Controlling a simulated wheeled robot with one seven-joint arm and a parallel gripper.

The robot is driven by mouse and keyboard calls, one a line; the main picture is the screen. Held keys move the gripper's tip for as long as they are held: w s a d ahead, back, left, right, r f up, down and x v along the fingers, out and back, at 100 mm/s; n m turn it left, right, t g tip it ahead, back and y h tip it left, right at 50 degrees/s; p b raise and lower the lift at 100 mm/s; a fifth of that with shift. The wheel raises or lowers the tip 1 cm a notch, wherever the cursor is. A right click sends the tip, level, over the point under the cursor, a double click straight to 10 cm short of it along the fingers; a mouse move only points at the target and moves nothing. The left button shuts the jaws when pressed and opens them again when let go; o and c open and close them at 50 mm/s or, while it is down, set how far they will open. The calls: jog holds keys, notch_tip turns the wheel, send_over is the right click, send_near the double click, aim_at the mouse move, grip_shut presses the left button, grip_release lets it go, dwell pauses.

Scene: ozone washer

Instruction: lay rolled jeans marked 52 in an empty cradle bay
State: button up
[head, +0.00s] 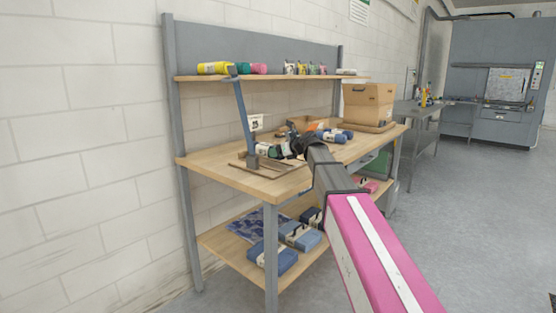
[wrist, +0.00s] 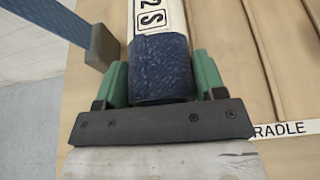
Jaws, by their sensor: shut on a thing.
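My gripper (wrist: 163,80) is shut on a dark blue denim roll (wrist: 160,62), with one green finger on each side of it. The roll's white band (wrist: 148,18) shows a "2" and a boxed "S"; the rest of the marking is cut off. In the head view my gripper (head: 284,150) is low over the workbench, near the wooden cradle (head: 240,166). In the wrist view the cradle's tan slats (wrist: 262,70) run alongside, with a partly hidden label ending "RADLE" (wrist: 280,130). I cannot tell whether the roll touches the cradle.
Other blue rolls (head: 333,135) lie behind my gripper. A cardboard box (head: 369,104) stands at the bench's right end. Folded jeans (head: 299,236) lie on the lower shelf.

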jog(key=shift+f, duration=1.55)
jog(key=shift+f, duration=0.1)
jog(key=o, duration=1.1)
jog(key=shift+o, duration=0.2)
jog(key=v, duration=1.2)
